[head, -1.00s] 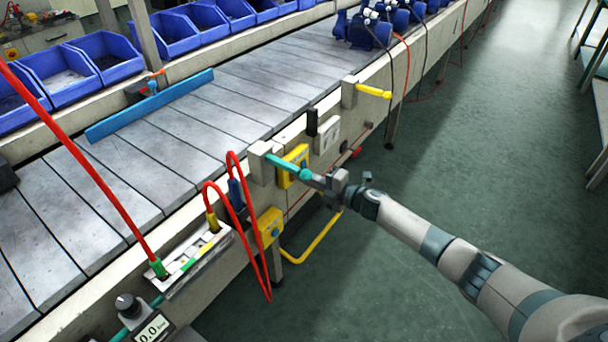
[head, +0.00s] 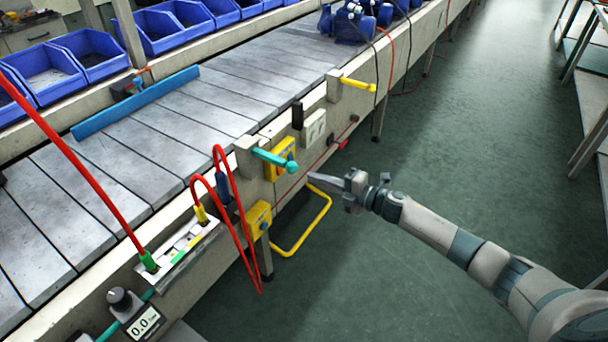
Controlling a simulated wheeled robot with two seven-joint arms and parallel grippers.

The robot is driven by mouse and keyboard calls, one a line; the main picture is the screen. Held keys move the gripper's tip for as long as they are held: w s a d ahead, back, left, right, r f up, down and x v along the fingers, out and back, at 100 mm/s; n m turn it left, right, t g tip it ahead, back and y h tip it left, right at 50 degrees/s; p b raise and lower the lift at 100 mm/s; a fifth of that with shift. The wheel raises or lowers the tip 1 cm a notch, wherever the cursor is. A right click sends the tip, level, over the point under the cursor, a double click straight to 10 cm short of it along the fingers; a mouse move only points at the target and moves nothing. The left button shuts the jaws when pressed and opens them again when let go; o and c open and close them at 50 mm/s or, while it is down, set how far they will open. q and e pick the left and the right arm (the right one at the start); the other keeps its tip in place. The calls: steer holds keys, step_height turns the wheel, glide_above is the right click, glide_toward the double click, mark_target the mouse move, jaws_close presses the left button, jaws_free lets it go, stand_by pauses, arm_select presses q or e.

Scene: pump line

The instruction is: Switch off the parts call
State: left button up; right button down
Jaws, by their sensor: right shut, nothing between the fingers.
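A teal lever (head: 273,159) with a rounded end sticks out from a pale block on the conveyor's side rail, pointing right and slightly down in the head view. A yellow lever (head: 358,84) sticks out from a similar block further along the rail. I cannot tell from any label which control is the parts call. My right gripper (head: 316,182) is shut and empty, just right of and below the teal lever's end, apart from it. My left gripper is out of view.
A yellow box (head: 284,146) is behind the teal lever, and another yellow box (head: 258,219) is lower left. Red cables (head: 238,235) loop down from a socket panel (head: 158,272). A yellow bar (head: 312,236) juts out below the rail.

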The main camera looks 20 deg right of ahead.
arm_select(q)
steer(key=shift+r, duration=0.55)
arm_select(e)
steer(key=shift+v, duration=1.9)
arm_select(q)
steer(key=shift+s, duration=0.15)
arm_select(e)
steer(key=shift+r, duration=0.1)
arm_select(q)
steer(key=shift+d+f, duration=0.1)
